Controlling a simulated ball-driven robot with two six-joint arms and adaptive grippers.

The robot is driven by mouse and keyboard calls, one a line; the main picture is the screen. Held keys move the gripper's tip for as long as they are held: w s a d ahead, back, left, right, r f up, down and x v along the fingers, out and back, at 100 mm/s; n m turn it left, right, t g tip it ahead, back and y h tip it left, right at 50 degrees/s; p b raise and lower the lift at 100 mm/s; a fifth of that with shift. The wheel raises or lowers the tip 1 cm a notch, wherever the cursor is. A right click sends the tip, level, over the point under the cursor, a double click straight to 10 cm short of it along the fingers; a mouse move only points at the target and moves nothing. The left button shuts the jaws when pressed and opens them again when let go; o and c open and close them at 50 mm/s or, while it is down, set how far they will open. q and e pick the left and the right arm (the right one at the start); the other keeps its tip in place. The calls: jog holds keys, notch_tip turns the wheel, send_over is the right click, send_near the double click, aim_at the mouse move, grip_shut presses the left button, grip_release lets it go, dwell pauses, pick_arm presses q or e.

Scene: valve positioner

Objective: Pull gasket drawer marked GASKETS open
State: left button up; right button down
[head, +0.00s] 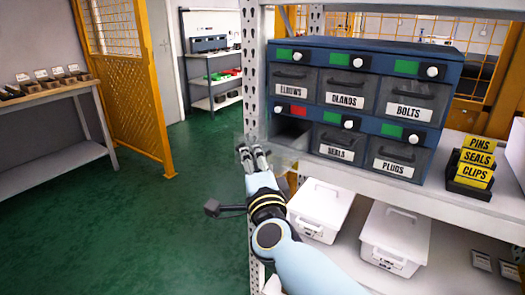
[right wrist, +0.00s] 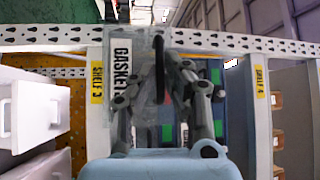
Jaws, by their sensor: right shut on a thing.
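The gasket drawer (head: 287,147) is the lower left one in the blue drawer cabinet (head: 360,58). It stands out from the cabinet front, and a dark opening shows behind it. Its see-through front is partly hidden by my right gripper (head: 254,158) in the head view. In the right wrist view the drawer's label (right wrist: 123,72) reads GASKETS, turned sideways, with the dark handle (right wrist: 159,68) beside it. My right gripper (right wrist: 162,88) is shut on this handle. My left gripper is not in view.
The drawers marked SEALS (head: 340,154) and PLUGS (head: 396,168) are closed. White bins (head: 320,207) stand on the shelf below. A perforated shelf post (head: 252,75) rises left of the cabinet. Open green floor (head: 180,215) lies to the left.

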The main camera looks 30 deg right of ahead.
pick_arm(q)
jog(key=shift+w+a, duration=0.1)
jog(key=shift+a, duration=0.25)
pick_arm(e)
jog(key=shift+s+a, duration=0.25)
jog(key=shift+a, duration=0.35)
